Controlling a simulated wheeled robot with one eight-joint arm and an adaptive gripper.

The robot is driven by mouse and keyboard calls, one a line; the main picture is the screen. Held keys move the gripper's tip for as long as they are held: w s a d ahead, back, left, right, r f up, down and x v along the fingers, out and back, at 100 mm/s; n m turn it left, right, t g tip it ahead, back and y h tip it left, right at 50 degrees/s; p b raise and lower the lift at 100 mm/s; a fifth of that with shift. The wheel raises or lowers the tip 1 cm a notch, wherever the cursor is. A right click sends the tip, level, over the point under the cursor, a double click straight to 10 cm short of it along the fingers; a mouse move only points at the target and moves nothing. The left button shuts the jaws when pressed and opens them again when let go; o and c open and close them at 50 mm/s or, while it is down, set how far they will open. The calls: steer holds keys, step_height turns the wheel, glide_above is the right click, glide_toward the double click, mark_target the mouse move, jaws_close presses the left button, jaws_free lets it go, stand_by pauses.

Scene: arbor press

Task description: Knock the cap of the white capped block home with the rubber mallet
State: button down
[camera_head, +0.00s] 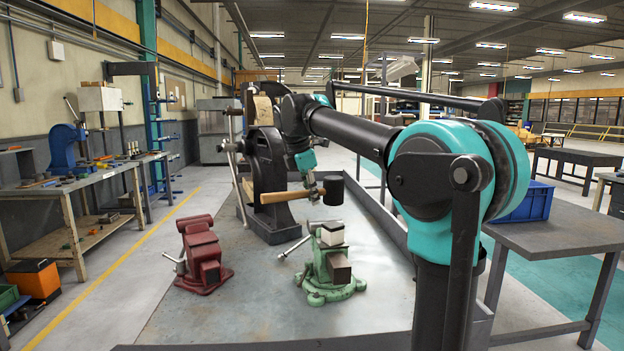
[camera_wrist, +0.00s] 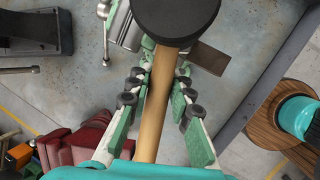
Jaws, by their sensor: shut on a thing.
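My gripper (camera_head: 313,190) is shut on the wooden handle of the rubber mallet (camera_head: 290,197). The black mallet head (camera_head: 333,190) is to the right of my gripper, above the green vise (camera_head: 330,262). The white capped block (camera_head: 331,233) is at the top of the green vise, below the mallet head and apart from it. Whether its cap has a gap under it is too small to tell. In the wrist view the handle (camera_wrist: 156,100) runs between my fingers (camera_wrist: 162,70), and the mallet head (camera_wrist: 177,14) hides the block.
A red vise (camera_head: 203,258) stands on the grey bench (camera_head: 240,325) left of the green one. The tall black arbor press (camera_head: 268,165) stands behind them. A blue crate (camera_head: 530,203) is on another table at right. The bench between the vises is clear.

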step_height(320, 180, down, 7)
step_height(320, 180, up, 7)
steer(key=shift+r, duration=0.15)
steer(key=shift+r, duration=0.1)
step_height(320, 180, up, 6)
steer(key=shift+f, duration=0.25)
stand_by(0.3)
steer(key=shift+w+f, duration=0.1)
steer(key=shift+f, duration=2.9)
steer(key=shift+y, duration=0.3)
steer(key=shift+r, duration=2.85)
